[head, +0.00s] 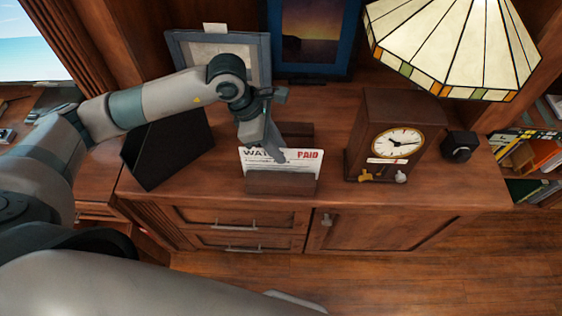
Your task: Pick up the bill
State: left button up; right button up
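The bill (306,161) is a white sheet printed with "PAID" in red and a partly covered dark word starting "WA". It stands upright in a wooden holder (283,184) near the front edge of the cabinet top. My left gripper (276,154) reaches down from above at the bill's upper edge and covers part of its print. The fingers overlap the bill in the head view. I cannot tell whether they are closed on it. My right gripper is not in view.
A wooden clock (398,142) and a small black object (459,147) stand to the right, under a stained-glass lamp (455,45). A grey picture frame (190,50) and a blue-framed picture (308,35) stand behind.

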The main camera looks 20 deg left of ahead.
aim_at(287, 157)
pick_arm(q)
jog(key=p+x, duration=0.3)
jog(key=x, duration=0.1)
jog(key=shift+w+d+f, duration=0.1)
jog(key=shift+w+d, duration=0.1)
jog(key=shift+d, duration=0.1)
jog(key=shift+f, duration=0.4)
jog(key=shift+c, duration=0.3)
grip_shut()
